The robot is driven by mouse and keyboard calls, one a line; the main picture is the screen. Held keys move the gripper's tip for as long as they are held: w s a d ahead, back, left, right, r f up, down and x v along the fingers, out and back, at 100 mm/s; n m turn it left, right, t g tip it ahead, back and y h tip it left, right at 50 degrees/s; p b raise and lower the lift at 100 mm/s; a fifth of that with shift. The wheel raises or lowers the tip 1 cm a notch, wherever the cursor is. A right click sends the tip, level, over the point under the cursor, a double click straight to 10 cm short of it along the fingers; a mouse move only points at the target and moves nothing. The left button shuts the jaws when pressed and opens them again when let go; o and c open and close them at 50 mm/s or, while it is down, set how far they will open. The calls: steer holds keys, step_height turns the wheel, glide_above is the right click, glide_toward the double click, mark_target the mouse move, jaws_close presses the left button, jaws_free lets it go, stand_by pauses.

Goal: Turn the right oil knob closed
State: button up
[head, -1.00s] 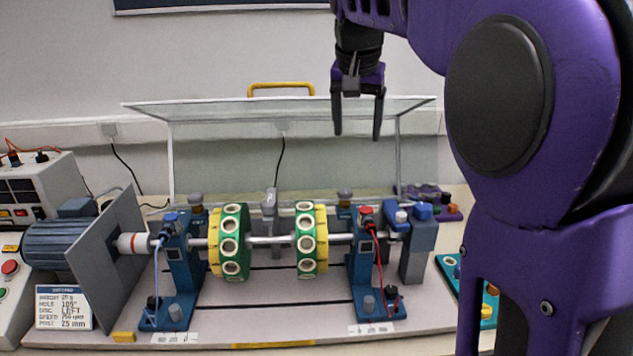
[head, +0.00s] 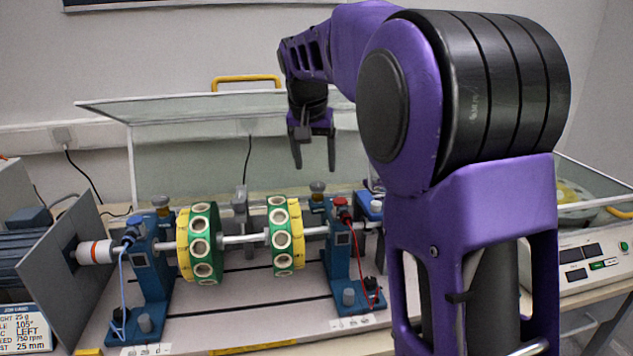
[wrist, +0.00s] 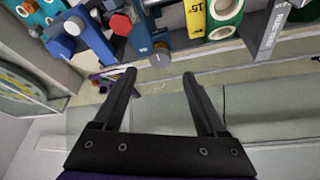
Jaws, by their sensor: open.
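The right oil knob appears to be the grey-brown cap (head: 318,188) on top of the right blue bearing stand (head: 341,255). The knob also shows in the wrist view (wrist: 161,56), on the end of the blue stand (wrist: 145,27). My gripper (head: 314,168) is open and empty, its fingers pointing down just above the knob in the head view. In the wrist view the knob lies beyond the fingertips (wrist: 159,75), roughly centred between them, with a visible gap. No contact shows. I cannot tell the knob's turn position.
A red connector (head: 341,204) with a red cable sits on the same stand. Green-yellow discs (head: 284,235) ride on the shaft to its left. A raised clear cover (head: 195,105) with a yellow handle (head: 246,83) stands behind. A similar cap (head: 160,204) tops the left stand.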

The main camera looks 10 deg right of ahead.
mark_target(318, 183)
steer(key=x, duration=0.5)
steer(key=shift+w+f+b, duration=0.1)
steer(key=shift+f+b, duration=0.05)
steer(key=shift+b, duration=0.2)
jaws_close()
